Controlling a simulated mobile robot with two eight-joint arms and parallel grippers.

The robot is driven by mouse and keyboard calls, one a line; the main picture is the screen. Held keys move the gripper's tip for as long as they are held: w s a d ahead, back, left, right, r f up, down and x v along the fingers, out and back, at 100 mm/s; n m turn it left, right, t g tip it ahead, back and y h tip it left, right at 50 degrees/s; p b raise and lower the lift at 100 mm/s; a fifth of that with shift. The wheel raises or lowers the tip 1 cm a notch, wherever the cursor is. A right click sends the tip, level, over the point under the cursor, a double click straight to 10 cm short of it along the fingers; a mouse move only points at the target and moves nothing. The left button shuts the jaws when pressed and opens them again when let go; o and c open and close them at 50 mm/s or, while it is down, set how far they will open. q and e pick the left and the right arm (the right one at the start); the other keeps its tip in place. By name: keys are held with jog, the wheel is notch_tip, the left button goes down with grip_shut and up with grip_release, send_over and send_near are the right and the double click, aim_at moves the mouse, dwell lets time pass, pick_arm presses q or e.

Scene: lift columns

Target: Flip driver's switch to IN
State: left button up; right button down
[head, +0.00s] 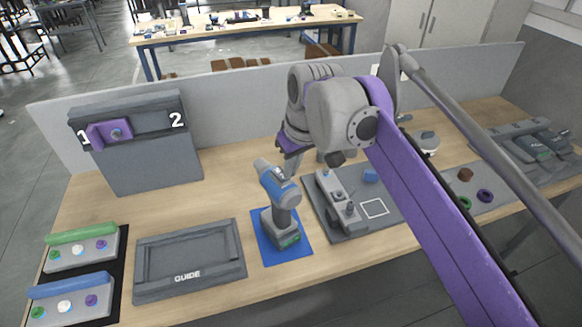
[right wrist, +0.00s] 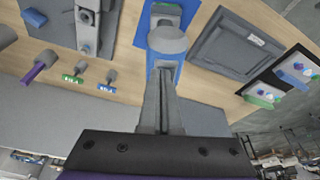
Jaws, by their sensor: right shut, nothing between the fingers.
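The driver (head: 281,200), blue and grey with a dark base, stands upright on a blue mat (head: 262,255). Its body also shows in the right wrist view (right wrist: 168,42), just beyond the fingertips. My right gripper (head: 287,172) is shut and empty, pointing down at the top of the driver. In the right wrist view the closed fingers (right wrist: 162,75) reach up to the driver's body; I cannot tell whether they touch it. The driver's direction switch is too small or hidden, so its position cannot be read. My left gripper is not in view.
A grey GUIDE tray (head: 140,262) lies left of the mat. A grey fixture board (head: 318,205) lies close on the right. A stand numbered 1 and 2 (head: 150,165) is at the back left, before a grey partition (head: 235,100). Bare wood lies between stand and driver.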

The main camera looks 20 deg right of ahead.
jog(key=shift+f+t, duration=0.4)
jog(key=shift+s+r, duration=0.15)
jog(key=shift+r, duration=0.1)
jog(key=shift+r+p, duration=0.45)
jog(key=shift+r, duration=0.2)
jog(key=shift+r, duration=0.1)
